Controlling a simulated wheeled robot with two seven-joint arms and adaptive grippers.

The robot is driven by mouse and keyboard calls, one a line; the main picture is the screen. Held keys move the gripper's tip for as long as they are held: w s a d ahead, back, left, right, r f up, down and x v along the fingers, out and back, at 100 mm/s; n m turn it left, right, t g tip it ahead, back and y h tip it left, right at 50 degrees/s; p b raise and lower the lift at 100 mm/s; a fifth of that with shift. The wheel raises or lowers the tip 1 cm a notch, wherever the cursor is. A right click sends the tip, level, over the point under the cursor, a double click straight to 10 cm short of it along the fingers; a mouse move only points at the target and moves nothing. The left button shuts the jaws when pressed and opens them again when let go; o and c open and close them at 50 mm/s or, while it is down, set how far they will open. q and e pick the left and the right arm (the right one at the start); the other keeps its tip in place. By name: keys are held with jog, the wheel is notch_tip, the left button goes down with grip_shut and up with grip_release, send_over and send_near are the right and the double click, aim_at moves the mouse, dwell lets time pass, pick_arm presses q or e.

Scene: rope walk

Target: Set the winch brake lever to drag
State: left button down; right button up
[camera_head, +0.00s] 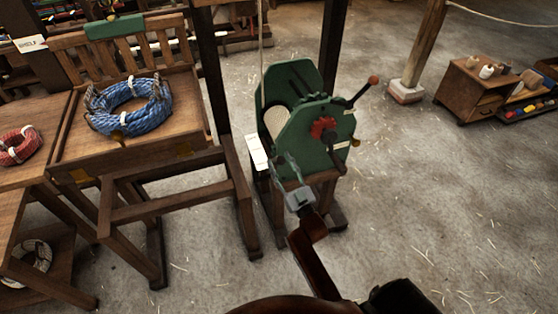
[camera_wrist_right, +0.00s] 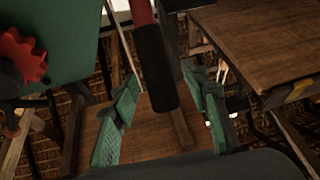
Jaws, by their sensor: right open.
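The green winch (camera_head: 312,140) stands on a wooden stand, with a red toothed wheel (camera_head: 323,128) on its near face. A lever with a red shaft and black grip (camera_wrist_right: 155,70) shows in the right wrist view; I take it for the brake lever. My right gripper (camera_head: 283,163) is at the winch's lower left side. In the wrist view its green-padded fingers (camera_wrist_right: 165,112) are open, with the black grip between them or just beyond; I cannot tell if they touch. In the head view the lever is hard to make out behind the gripper. My left gripper is not in view.
A crank with an orange knob (camera_head: 373,80) sticks out at the winch's upper right. A white card (camera_head: 257,152) is left of the winch. A wooden bench holds a blue rope coil (camera_head: 129,106). Open floor lies to the right, before a small cabinet (camera_head: 470,92).

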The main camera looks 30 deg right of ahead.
jog(key=shift+w+d+r, duration=0.1)
jog(key=shift+w+r, duration=0.1)
jog(key=shift+w, duration=0.4)
jog(key=shift+c, duration=0.7)
grip_shut()
